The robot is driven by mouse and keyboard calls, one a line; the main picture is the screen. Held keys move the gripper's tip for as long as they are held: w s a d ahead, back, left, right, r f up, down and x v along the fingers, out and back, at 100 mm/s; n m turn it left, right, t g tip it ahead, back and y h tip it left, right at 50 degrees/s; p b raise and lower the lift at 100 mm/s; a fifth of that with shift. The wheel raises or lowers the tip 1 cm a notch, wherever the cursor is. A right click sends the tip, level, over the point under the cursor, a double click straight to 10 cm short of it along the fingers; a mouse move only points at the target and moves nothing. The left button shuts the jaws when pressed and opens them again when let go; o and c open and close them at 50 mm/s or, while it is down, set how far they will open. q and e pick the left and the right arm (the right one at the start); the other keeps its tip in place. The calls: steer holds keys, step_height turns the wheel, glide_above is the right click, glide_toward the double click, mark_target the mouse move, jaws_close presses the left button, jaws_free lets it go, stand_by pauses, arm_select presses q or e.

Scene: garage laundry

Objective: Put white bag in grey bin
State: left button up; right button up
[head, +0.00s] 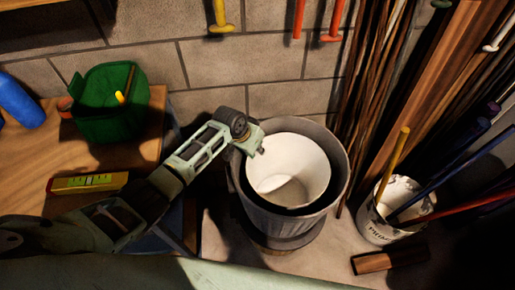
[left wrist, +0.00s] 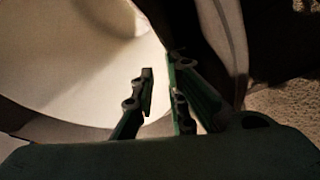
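The white bag (head: 310,160) is a round, open-topped white shape standing inside the grey bin (head: 272,218), with its mouth facing up. A dark gap shows between it and the bin's rim. My left gripper (head: 257,146) is at the left edge of the white bag, over the bin's rim. My right gripper is not in view.
A wooden bench (head: 140,150) at left holds a green container (head: 98,125), a yellow level (head: 87,183) and a blue bottle (head: 20,102). Right of the bin stand a white bucket (head: 372,228) with long handles, wooden poles (head: 370,90) and a wood block (head: 390,258).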

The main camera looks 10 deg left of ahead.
arm_select(q)
steer(key=shift+r, duration=0.35)
steer(key=p+v, duration=0.2)
steer(key=v, duration=1)
steer(key=shift+r, duration=0.25)
steer(key=shift+d, duration=0.1)
